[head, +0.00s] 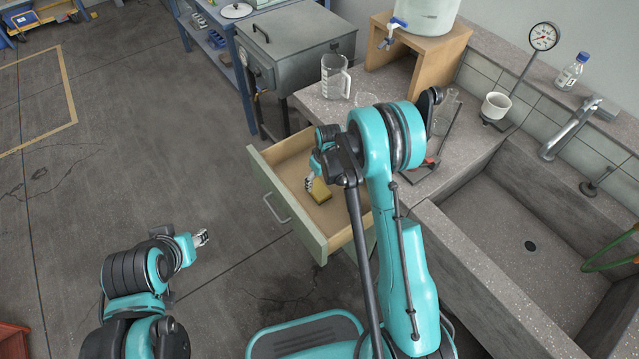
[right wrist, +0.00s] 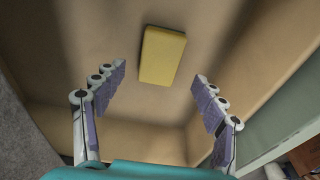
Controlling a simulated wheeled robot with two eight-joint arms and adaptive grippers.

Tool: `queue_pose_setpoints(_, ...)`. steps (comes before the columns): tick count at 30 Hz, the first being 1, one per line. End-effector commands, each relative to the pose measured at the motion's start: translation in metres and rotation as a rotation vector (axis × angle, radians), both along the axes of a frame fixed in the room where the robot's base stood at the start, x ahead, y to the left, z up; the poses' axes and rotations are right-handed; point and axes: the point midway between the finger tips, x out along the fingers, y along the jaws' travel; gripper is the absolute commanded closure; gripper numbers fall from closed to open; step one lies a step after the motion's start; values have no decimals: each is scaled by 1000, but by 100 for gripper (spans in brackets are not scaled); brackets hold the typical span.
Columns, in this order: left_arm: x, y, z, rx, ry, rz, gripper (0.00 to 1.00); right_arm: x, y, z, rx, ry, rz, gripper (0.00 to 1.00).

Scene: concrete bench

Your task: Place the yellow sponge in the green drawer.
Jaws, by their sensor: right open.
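The yellow sponge (head: 320,191) lies on the floor of the open green drawer (head: 284,214), whose front is pale green and whose inside is wood-coloured. My right gripper (head: 309,184) is down at the drawer beside the sponge, partly hidden by my right arm. In the right wrist view, the sponge (right wrist: 162,56) lies flat and apart from both fingers, beyond the fingertips. That gripper (right wrist: 160,78) is wide open and empty. My left gripper (head: 202,238) is over the floor at the left, away from the drawer; its finger opening is too small to tell.
A stone sink (head: 529,246) is at the right. On the counter stand a glass beaker (head: 335,76), a white mug (head: 495,106) and a dial gauge (head: 543,37). A grey metal box (head: 300,45) stands behind the drawer. The floor at left is mostly clear.

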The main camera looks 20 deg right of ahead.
Motion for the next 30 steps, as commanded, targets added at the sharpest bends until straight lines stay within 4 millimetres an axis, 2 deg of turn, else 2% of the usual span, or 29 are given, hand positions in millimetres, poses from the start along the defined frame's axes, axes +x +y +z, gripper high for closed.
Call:
queue_pose_setpoints(1,0,0,9,0,0,0,60,-2,-1,16,0,0,0,29)
queue_pose_setpoints(4,0,0,15,0,0,0,60,-5,-2,35,0,0,0,29)
queue_pose_setpoints(14,0,0,24,0,0,0,60,-12,-3,76,0,-11,-9,29)
queue_pose_setpoints(17,0,0,23,0,0,0,60,-20,-2,106,0,-38,-30,29)
queue_pose_setpoints(20,0,0,23,0,0,0,60,-37,-1,149,0,-84,-66,29)
queue_pose_setpoints(24,0,0,23,0,0,0,60,-71,0,206,5,-157,-123,29)
queue_pose_setpoints(30,0,0,23,0,0,0,60,-132,1,263,21,-261,-201,29)
